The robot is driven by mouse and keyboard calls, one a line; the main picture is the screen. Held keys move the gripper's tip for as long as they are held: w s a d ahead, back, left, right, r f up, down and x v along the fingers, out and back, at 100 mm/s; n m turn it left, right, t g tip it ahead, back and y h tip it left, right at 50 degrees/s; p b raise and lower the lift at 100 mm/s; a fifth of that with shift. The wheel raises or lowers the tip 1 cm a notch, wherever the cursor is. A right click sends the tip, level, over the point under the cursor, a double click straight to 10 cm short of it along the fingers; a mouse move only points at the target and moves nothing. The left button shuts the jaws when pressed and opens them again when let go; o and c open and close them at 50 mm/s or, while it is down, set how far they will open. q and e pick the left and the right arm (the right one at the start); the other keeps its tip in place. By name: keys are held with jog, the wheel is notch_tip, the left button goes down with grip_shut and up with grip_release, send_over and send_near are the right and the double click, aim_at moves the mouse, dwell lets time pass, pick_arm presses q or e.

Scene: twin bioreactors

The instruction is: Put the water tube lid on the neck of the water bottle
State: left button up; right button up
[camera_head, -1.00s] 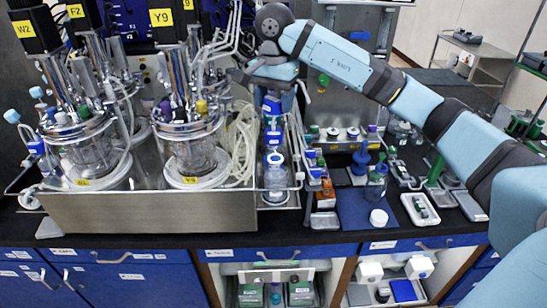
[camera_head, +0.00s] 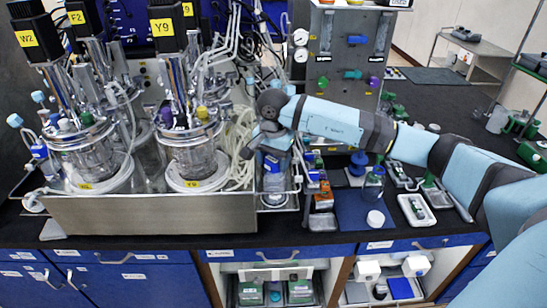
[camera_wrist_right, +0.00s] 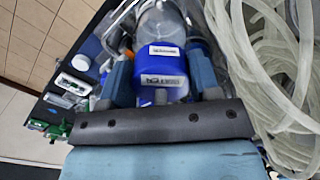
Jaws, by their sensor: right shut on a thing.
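The water tube lid (camera_wrist_right: 163,66) is a blue cap with a white label, between the two blue fingers of my right gripper (camera_wrist_right: 163,78). In the head view my right gripper (camera_head: 273,158) points down and is shut on the lid, which is partly hidden by the hand. The clear water bottle (camera_head: 274,184) stands upright directly below it in a metal tray. In the right wrist view the bottle (camera_wrist_right: 160,28) shows just beyond the lid, in line with it. I cannot tell whether the lid is fully seated on the neck. My left gripper is not in view.
Glass bioreactor vessels (camera_head: 192,160) stand in a steel tray (camera_head: 150,214) to the left. Coiled pale tubing (camera_head: 240,150) lies close beside the bottle. A blue mat (camera_head: 350,212) with a white cap (camera_head: 375,218) lies to the right.

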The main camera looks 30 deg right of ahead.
jog(key=shift+f, duration=0.1)
jog(key=o, duration=0.9)
